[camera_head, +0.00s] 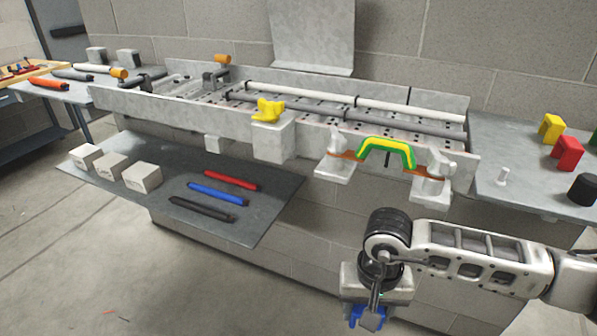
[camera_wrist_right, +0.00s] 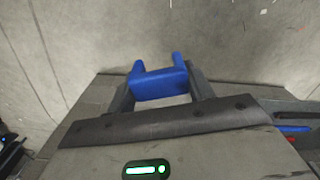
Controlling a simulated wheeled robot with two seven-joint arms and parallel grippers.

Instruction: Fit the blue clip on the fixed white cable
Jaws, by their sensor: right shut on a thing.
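My right gripper (camera_head: 372,305) comes in from the right of the head view and points downward in front of the bench. It is shut on the blue clip (camera_wrist_right: 160,84), which sits between the two fingers in the right wrist view with its two prongs outward. The clip also shows at the bottom edge of the head view (camera_head: 368,319). The white cable (camera_head: 354,103) runs along the back of the metal tray, apart from the clip, with a grey cable (camera_head: 345,118) in front of it. My left gripper is not in view.
A green and yellow handle (camera_head: 388,150) and a yellow piece (camera_head: 268,110) sit on the tray's front. Yellow (camera_head: 551,129) and red (camera_head: 567,153) clips and a black cylinder (camera_head: 584,190) stand on the right table. A lower shelf (camera_head: 225,165) holds white blocks and coloured rods.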

